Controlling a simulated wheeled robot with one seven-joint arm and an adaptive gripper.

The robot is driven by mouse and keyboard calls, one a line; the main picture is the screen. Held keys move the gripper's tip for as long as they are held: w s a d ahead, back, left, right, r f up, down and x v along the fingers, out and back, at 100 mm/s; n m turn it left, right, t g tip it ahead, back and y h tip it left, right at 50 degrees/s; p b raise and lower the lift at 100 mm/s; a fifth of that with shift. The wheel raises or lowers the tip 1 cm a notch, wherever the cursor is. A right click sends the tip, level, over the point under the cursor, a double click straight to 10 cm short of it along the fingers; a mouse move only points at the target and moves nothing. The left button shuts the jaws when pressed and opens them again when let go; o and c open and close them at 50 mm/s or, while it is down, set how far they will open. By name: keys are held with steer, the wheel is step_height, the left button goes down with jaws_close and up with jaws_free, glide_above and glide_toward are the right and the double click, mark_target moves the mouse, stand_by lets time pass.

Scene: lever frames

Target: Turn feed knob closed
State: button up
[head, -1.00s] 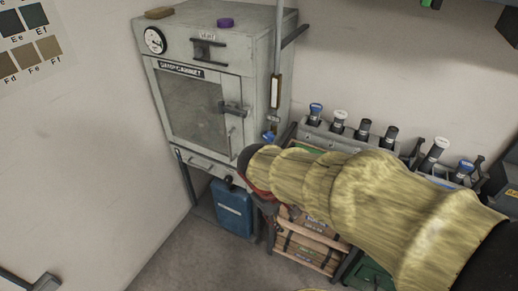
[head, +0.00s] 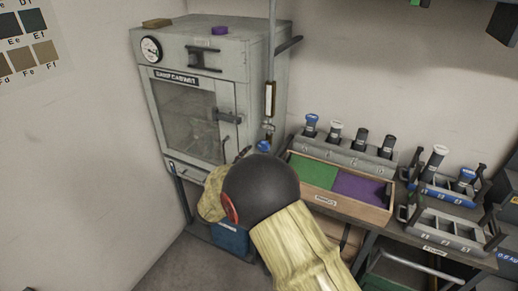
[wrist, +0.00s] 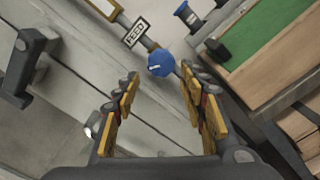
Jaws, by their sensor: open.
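The feed knob (wrist: 161,63) is a blue round knob with a white pointer line. It sits on a pipe beside a white FEED label (wrist: 136,32) in the wrist view. In the head view the blue knob (head: 263,146) shows at the cabinet's right front edge, just above my arm. My gripper (wrist: 160,95) is open in the wrist view, its yellow-padded fingers spread apart. The knob appears beyond the gap between the fingertips, and nothing is held. In the head view my arm hides the gripper's fingers.
The grey damp cabinet (head: 188,125) stands left of the knob, with a protruding door handle (wrist: 30,68). A wooden tray (head: 343,205) with green and purple sections lies close on the right. Bottle racks (head: 345,155) stand behind it.

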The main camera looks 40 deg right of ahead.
mark_target(262, 148)
steer(key=b+x, duration=0.2)
steer(key=x, duration=0.4)
steer(key=shift+d+f, duration=0.15)
steer(key=shift+d, duration=0.25)
steer(key=shift+w+d, duration=0.25)
steer(key=shift+d, duration=0.2)
steer(key=c, duration=0.3)
steer(key=c, duration=0.6)
